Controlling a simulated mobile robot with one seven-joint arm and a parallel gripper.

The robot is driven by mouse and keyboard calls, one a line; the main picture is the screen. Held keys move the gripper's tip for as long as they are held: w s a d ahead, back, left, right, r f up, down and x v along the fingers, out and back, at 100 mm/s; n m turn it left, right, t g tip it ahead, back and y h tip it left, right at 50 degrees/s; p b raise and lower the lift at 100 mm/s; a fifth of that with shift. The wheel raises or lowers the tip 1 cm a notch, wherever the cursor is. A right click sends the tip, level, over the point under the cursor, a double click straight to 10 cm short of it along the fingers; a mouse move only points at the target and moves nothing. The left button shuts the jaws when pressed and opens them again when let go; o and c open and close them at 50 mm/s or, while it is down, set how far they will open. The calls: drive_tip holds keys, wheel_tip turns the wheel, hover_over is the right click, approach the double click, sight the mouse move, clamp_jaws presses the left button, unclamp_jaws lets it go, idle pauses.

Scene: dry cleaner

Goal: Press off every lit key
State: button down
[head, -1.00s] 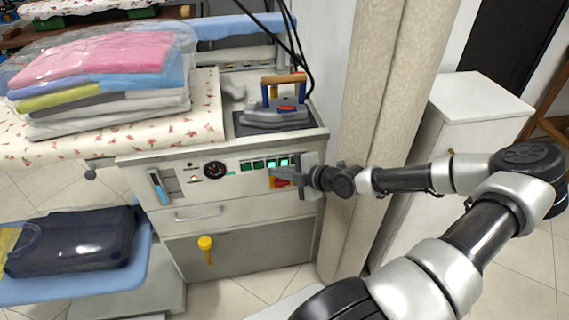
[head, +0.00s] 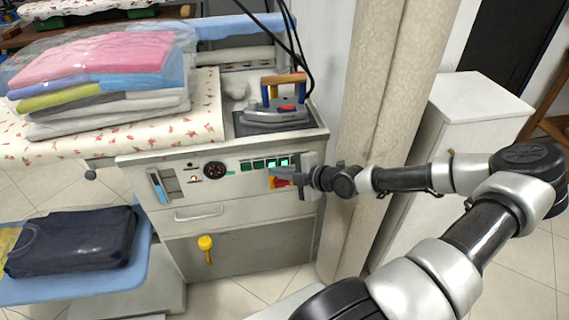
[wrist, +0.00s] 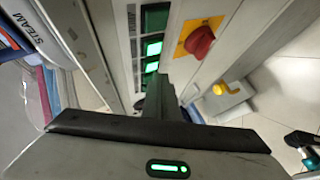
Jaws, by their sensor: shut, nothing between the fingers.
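A row of green keys (head: 257,164) sits on the front panel of the ironing station (head: 225,198). In the wrist view, one key (wrist: 154,20) is dark green. A key (wrist: 153,48) below it glows bright green, and so does another key (wrist: 151,67) close to my fingertips. My gripper (head: 275,171) is shut and empty, with its fingers pointing at the panel, just below the right part of the row. In the wrist view my gripper (wrist: 160,80) hides whatever lies beyond the second glowing key. I cannot tell whether the fingertips touch the panel.
A red knob on a yellow plate (wrist: 200,42) is right beside the keys, close to my fingers. An iron (head: 275,115) stands on top, with folded clothes (head: 95,80) to the left. A yellow handle (head: 205,243) hangs lower down. A beige column (head: 370,110) stands at right.

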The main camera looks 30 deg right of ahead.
drive_tip(key=shift+w, duration=0.1)
idle(0.4)
drive_tip(key=shift+w+d, duration=0.15)
drive_tip(key=shift+w, duration=0.2)
idle(0.3)
drive_tip(key=shift+s, duration=0.45)
drive_tip(key=s+a, duration=0.2)
drive_tip(key=s, duration=0.3)
drive_tip(key=shift+s+b, duration=0.4)
idle(2.2)
